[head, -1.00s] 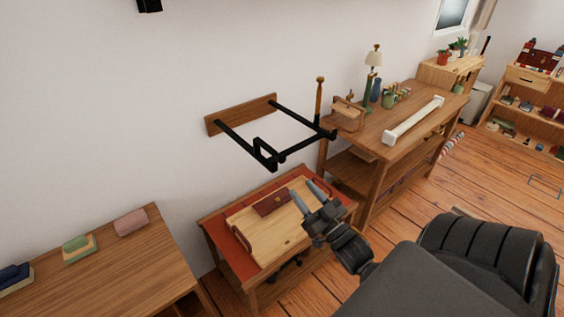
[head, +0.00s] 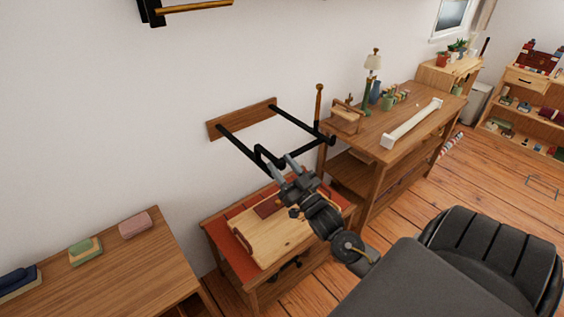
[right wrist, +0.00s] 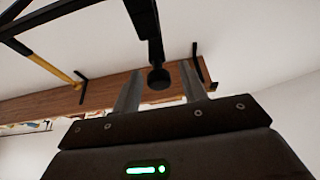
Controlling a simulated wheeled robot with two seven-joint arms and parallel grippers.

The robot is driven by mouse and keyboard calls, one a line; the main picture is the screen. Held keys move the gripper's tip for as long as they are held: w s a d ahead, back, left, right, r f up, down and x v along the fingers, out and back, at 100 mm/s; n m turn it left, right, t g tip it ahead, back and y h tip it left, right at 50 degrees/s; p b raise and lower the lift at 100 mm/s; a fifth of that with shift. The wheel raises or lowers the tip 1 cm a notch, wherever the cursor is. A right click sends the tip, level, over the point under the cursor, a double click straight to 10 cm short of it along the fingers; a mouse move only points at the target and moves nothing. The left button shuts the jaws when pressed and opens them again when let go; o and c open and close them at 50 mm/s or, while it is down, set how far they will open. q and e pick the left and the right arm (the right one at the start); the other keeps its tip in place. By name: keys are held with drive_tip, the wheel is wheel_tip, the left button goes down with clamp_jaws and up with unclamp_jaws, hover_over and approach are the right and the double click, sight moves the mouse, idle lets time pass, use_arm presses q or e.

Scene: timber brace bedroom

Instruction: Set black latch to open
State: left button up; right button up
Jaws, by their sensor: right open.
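A black metal latch frame (head: 240,145) juts from a wooden board (head: 242,118) on the white wall, with two arms, a crossbar and a bent handle-like part at its near left. My right gripper (head: 278,164) is open, its fingers pointing up at this bent part. In the right wrist view, a black bar with a rounded end (right wrist: 158,76) reaches between my two fingers (right wrist: 160,88); I cannot tell whether they touch it. The wooden board (right wrist: 105,93) shows behind. My left gripper is not in view.
A small table with a red top (head: 222,250) and a wooden tray (head: 243,241) stands below the frame. A long wooden desk (head: 400,105) is to the right, a cabinet (head: 120,265) at the lower left. A black bracket with a golden rod (head: 195,8) is above.

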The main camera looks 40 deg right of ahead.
drive_tip(key=shift+w, duration=0.2)
clamp_jaws()
drive_tip(key=shift+r, duration=0.1)
